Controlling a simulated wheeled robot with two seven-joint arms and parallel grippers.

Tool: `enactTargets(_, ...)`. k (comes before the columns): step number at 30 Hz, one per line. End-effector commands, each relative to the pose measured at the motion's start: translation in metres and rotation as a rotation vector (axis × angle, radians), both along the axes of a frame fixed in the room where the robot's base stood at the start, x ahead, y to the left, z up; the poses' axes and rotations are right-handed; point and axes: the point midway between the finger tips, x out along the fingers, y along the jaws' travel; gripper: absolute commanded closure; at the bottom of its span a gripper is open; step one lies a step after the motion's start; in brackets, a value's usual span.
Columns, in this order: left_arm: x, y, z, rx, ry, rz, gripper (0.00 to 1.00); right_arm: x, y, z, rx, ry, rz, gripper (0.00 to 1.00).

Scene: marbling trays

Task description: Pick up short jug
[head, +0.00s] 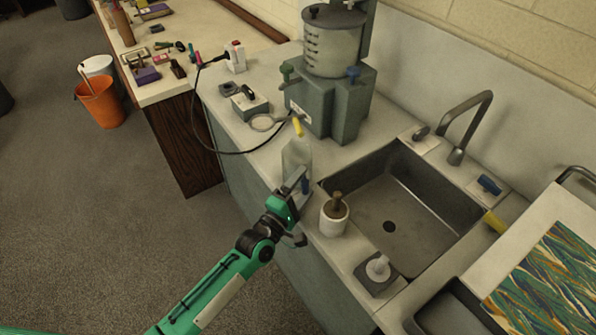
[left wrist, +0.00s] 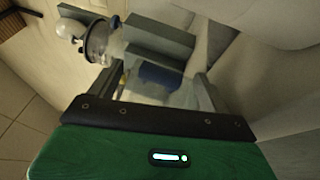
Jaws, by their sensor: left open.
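A pale, see-through container (head: 297,154), which may be the short jug, stands near the counter's front edge, left of the sink. My left gripper (head: 297,184) is open right at its near side, with a dark blue part between or just beyond the fingers. In the left wrist view, the open left gripper (left wrist: 157,92) has a blue piece (left wrist: 160,75) and a pale, clear surface between its fingers. I cannot tell whether the fingers touch the container. My right gripper is in neither view.
A white pot with a brush (head: 334,219) stands close right of my left gripper. The steel sink (head: 400,205) lies beyond it. A large grey machine (head: 331,95) stands behind the container. A black cable (head: 240,153) hangs over the counter's front edge.

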Motion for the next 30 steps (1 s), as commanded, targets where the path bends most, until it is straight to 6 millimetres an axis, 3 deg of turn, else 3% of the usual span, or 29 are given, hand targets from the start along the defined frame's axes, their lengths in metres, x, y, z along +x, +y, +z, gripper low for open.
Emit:
enactTargets(1, 0.007, -0.005, 0.008, 0.0, -0.002, 0.0, 0.19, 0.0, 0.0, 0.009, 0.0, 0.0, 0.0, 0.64)
enactTargets(6, 0.023, -0.016, 0.008, 0.0, -0.001, 0.0, 0.19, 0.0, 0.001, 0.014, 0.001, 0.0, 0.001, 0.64)
enactTargets(15, 0.027, -0.019, 0.006, -0.001, -0.001, 0.0, 0.19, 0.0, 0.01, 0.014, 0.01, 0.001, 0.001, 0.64)
enactTargets(17, 0.027, -0.019, 0.006, 0.0, 0.0, 0.0, 0.27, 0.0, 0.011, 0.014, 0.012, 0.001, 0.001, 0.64)
enactTargets(25, 0.027, -0.019, 0.006, 0.0, 0.0, 0.0, 0.79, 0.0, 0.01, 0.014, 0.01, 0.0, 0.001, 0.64)
enactTargets(30, 0.027, -0.019, 0.007, 0.0, -0.002, 0.0, 0.79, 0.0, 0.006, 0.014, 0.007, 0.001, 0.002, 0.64)
